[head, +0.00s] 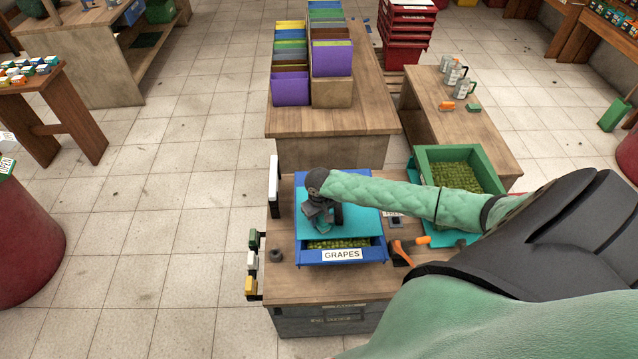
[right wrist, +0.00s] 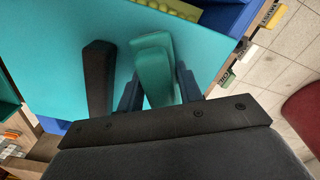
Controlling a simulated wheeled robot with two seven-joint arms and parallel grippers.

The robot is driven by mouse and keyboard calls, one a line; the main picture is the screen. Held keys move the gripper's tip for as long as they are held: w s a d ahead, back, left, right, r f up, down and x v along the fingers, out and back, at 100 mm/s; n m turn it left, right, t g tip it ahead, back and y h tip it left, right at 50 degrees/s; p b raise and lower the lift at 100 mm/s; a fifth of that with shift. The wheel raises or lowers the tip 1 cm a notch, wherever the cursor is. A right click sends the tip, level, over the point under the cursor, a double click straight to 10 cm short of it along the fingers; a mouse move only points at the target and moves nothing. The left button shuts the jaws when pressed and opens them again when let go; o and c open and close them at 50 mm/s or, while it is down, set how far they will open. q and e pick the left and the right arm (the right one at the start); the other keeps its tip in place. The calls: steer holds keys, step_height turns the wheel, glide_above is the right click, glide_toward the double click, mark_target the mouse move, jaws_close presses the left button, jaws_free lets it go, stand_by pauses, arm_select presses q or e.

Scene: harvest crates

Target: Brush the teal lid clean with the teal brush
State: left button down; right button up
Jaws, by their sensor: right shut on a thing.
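The teal lid (head: 360,225) lies over the blue crate (head: 380,249) labelled GRAPES, leaving a strip of green grapes (head: 338,244) bare at the front. The lid also fills much of the right wrist view (right wrist: 60,75). My right gripper (head: 322,222) is above the left part of the lid. In the right wrist view its fingers are shut on the teal brush (right wrist: 154,70), held over the lid; whether it touches the lid I cannot tell. A dark bar (right wrist: 97,75) shows beside the fingers. My left gripper is not in view.
A green crate (head: 488,165) of grapes stands right of the blue crate. An orange-handled tool (head: 408,244) lies right of the blue crate, and a small dark ring (head: 276,255) left of it. Stacked coloured bins (head: 332,57) stand on the table behind. My right arm crosses the right side.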

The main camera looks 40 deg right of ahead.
steer(key=shift+w+d+f, duration=0.1)
steer(key=shift+w+d, duration=0.4)
steer(key=shift+w, duration=0.2)
steer(key=shift+w+d+f, duration=0.1)
steer(key=shift+w+d, duration=0.35)
steer(key=shift+w, duration=0.25)
steer(key=shift+w+d+r, duration=0.1)
steer(key=shift+w+d, duration=0.5)
steer(key=shift+w, duration=0.4)
steer(key=shift+w+d+r, duration=0.1)
steer(key=shift+w+d, duration=0.45)
steer(key=shift+w, duration=0.4)
steer(key=shift+w+d, duration=0.6)
steer(key=shift+w, duration=0.4)
steer(key=shift+w+d+f+b, duration=0.1)
steer(key=shift+w+d+b, duration=0.1)
steer(key=shift+w+d, duration=0.4)
steer(key=shift+w+d+b, duration=0.2)
steer(key=shift+w+d, duration=0.05)
steer(key=shift+w, duration=0.55)
steer(key=shift+r+p, duration=0.45)
steer(key=shift+r, duration=2.6)
steer(key=shift+r, duration=1.45)
